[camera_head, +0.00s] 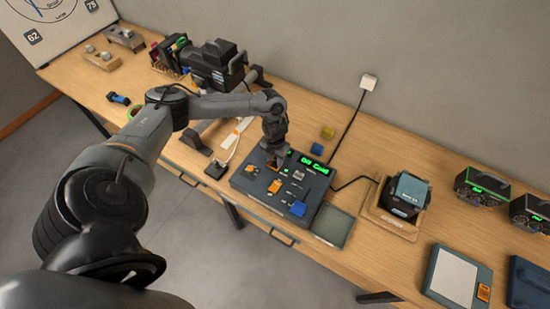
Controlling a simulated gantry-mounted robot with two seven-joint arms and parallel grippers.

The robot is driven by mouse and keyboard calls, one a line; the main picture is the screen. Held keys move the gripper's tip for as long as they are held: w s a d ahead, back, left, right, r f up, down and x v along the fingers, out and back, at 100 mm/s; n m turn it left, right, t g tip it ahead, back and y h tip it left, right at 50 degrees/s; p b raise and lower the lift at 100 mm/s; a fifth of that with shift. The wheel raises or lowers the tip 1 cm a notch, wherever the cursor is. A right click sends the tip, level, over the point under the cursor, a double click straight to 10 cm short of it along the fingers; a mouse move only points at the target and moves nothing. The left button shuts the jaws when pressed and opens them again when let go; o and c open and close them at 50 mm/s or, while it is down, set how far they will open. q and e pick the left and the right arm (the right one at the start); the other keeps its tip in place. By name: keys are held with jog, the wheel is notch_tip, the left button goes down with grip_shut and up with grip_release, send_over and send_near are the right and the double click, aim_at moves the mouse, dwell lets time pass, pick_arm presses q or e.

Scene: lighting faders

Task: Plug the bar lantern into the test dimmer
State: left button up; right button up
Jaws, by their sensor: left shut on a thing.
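A dark console (241,183) with a green lit display (314,165) sits near the table's front edge; it looks like the test dimmer. Its top carries orange, grey and blue parts. A black lantern-like unit (208,66) with a handle stands at the back left. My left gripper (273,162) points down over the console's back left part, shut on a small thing. The fingers mostly hide that thing, so I cannot tell whether it is a plug or whether it is seated. My right gripper is not in view.
A small black box (215,170) with a pale cable lies left of the console. A shallow grey-green tray (333,226) lies to its right. A black device stands on a wooden base (387,222). Two dark units with green displays (482,187) stand farther right. A wall socket (369,81) has a black cable.

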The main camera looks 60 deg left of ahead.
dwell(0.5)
pick_arm(q)
jog(key=shift+f+b, duration=0.35)
jog(key=shift+f, duration=0.1)
